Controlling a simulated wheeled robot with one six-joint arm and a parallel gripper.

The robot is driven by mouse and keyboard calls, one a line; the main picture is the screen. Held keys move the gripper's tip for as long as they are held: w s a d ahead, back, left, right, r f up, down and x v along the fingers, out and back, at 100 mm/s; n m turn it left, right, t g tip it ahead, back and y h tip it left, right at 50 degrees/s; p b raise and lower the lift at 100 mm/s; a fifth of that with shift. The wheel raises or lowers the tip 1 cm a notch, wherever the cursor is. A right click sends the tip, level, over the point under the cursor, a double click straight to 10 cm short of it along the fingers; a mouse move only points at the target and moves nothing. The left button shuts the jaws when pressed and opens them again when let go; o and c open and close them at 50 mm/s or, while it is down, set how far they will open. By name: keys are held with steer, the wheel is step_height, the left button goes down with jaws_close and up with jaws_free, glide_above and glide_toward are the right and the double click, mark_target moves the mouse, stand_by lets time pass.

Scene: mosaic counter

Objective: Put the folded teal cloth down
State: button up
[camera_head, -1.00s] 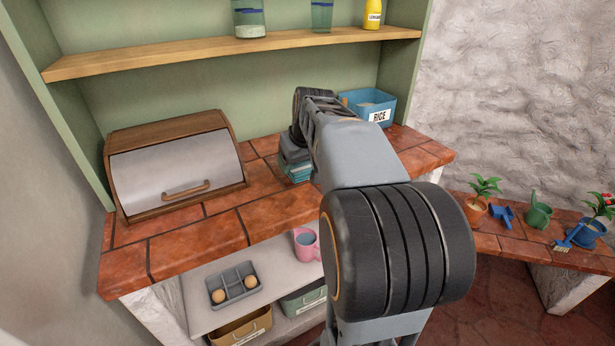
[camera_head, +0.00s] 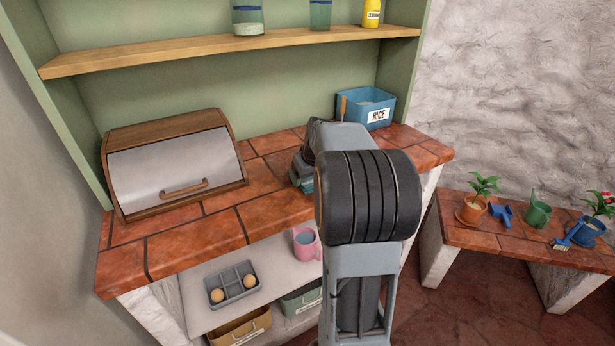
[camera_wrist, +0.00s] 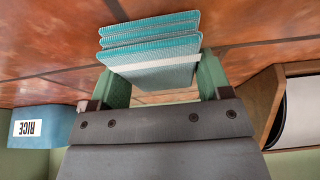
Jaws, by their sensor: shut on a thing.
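The folded teal cloth (camera_wrist: 150,42) is a ribbed stack of layers with a pale band, seen in the wrist view. My gripper (camera_wrist: 160,78) is shut on it, with a green finger at either side. In the head view only a small part of the cloth (camera_head: 303,187) shows beside my arm, over the tiled counter (camera_head: 200,238). My arm hides most of the gripper there. I cannot tell whether the cloth touches the tiles.
A bread box (camera_head: 175,165) stands on the counter's left, and a blue rice bin (camera_head: 358,112) at the back right. Bare tiles lie between the bread box and the cloth. A pink mug (camera_head: 306,243) and an egg tray (camera_head: 233,284) sit on the lower shelf.

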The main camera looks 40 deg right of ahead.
steer(key=shift+f, duration=0.2)
steer(key=o, duration=0.9)
steer(key=shift+s+r, duration=0.1)
steer(key=shift+r, duration=0.45)
steer(key=d+p+v, duration=0.1)
steer(key=v, duration=1)
steer(key=s+a+f, duration=0.4)
steer(key=a, duration=0.4)
steer(key=s+a+f+n+g, duration=0.1)
steer(key=s+a+f, duration=0.3)
steer(key=a, duration=0.3)
steer(key=s+a+f, duration=0.4)
steer(key=a, duration=0.4)
steer(key=shift+s+a+n+y, duration=0.3)
steer(key=shift+a, duration=0.05)
